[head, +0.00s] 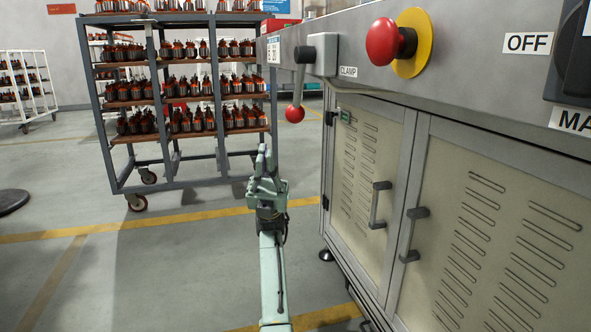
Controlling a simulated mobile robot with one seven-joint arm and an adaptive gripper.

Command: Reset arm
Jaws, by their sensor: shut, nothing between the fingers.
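My pale green arm (272,275) reaches forward from the bottom of the head view. My gripper (266,158) is at its end, pointing up and away. It is shut and holds nothing. It is in the open space left of the grey machine (340,95) and in front of the wheeled rack (166,125). It looks apart from both, with the rack behind it in the picture.
The machine carries a red stop button (384,42) on a yellow disc, and a red-knobbed CLAMP lever (297,100). Its cabinet doors (362,170) are closed. The rack holds many armatures. A white rack (30,85) stands far left. The floor at left is mostly clear.

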